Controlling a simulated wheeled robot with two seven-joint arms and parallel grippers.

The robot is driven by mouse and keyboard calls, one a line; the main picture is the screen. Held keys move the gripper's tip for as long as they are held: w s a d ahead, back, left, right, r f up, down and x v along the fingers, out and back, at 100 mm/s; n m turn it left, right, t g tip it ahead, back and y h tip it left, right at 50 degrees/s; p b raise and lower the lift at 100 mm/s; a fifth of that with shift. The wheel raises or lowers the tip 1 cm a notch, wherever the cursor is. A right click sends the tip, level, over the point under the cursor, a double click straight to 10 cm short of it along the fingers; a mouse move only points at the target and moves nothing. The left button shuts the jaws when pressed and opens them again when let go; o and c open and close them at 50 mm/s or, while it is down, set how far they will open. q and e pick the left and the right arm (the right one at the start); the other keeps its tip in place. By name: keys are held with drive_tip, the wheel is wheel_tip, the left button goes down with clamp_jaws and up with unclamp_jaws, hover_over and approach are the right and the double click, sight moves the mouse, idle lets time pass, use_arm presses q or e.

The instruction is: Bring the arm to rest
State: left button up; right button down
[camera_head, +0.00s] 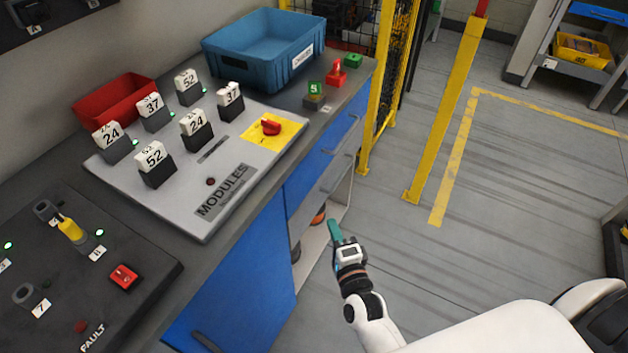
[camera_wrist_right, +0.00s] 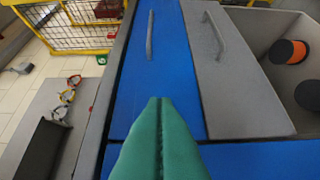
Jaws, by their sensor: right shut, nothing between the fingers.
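My right gripper (camera_head: 335,231) has green fingers and is in front of the workbench, below the level of its top. It is shut and empty, and its fingers point toward the open shelf and drawers. In the right wrist view the closed green fingers (camera_wrist_right: 160,105) meet along a seam, in front of a blue drawer front (camera_wrist_right: 153,60). They touch nothing that I can make out. My left gripper does not show in either view.
The bench top holds a grey modules panel (camera_head: 215,215), a blue bin (camera_head: 235,60), a red bin (camera_head: 90,108) and a dark fault panel (camera_head: 150,275). A yellow post (camera_head: 440,120) stands to the right. The floor (camera_head: 400,240) beside my arm is clear.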

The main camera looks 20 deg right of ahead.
drive_tip(key=s+a+f+n+g+y, duration=0.2)
drive_tip(key=s+f+n+g, duration=0.3)
drive_tip(key=f, duration=0.8)
drive_tip(key=s+a+f+n+g+y, duration=0.1)
drive_tip(key=s+f+n+g, duration=0.2)
drive_tip(key=s+f+n, duration=0.7)
drive_tip(key=s+d+f+n+g, duration=0.3)
drive_tip(key=s+f+g, duration=0.1)
drive_tip(key=s+f, duration=0.5)
drive_tip(key=s+d+f+n+g+h, duration=0.1)
drive_tip(key=s+d+f+n+g, duration=0.2)
drive_tip(key=s, duration=1)
wheel_tip(320, 180, down, 6)
drive_tip(key=shift+s+d+r+n+g, duration=0.15)
drive_tip(key=shift+s+n+g, duration=0.15)
drive_tip(key=shift+g, duration=0.7)
